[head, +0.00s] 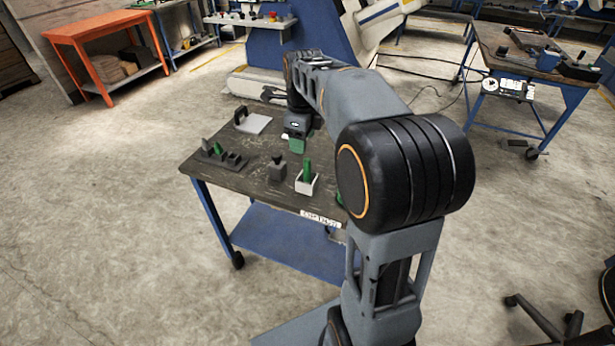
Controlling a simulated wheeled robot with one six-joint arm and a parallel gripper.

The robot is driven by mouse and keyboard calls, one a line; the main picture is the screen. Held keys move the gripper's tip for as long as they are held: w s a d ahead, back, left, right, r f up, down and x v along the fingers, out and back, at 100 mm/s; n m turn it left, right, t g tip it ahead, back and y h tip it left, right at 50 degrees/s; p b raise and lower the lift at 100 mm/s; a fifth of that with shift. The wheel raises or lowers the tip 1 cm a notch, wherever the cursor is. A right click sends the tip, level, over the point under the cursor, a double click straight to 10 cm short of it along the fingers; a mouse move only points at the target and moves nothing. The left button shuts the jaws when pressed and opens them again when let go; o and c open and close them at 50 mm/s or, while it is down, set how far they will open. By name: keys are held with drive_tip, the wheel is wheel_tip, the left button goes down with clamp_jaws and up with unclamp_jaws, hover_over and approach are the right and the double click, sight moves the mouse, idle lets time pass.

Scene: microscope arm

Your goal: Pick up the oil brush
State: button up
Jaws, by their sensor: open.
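My gripper (298,132) hangs over the far right part of the dark worktable (222,184), pointing down. It is open; its fingertips are small and hard to make out. A green piece (297,146) shows right below it; I cannot tell whether they touch. An upright green handle (307,171) stands in a small white box (307,186) near the table's front edge, nearer the camera than my gripper. I cannot tell for sure which green thing is the oil brush. Another bit of green is mostly hidden behind my arm at the right.
A dark holder with a green piece (218,151) is on the table's left. A pale plate with a dark handle (252,122) lies behind it. A small dark block (277,169) stands beside the white box. An orange bench (95,35) and another worktable (535,65) stand farther off.

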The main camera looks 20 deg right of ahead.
sight(307, 159)
drive_tip(key=w+d+f+m, duration=0.1)
drive_tip(key=f+m, duration=0.2)
drive_tip(key=w+d+f+m, duration=0.1)
drive_tip(key=w+f+m, duration=0.1)
drive_tip(key=f+m, duration=0.1)
drive_tip(key=w+d+f+m+g, duration=0.1)
drive_tip(key=w+f+m, duration=0.1)
drive_tip(key=f+m, duration=0.1)
drive_tip(key=shift+d, duration=0.35)
drive_tip(key=shift+f, duration=3.1)
drive_tip(key=shift+c, duration=0.4)
drive_tip(key=c, duration=0.9)
drive_tip(key=shift+r, duration=0.1)
drive_tip(key=shift+c, duration=0.2)
wheel_tip(307, 159, up, 10)
drive_tip(key=shift+f, duration=0.1)
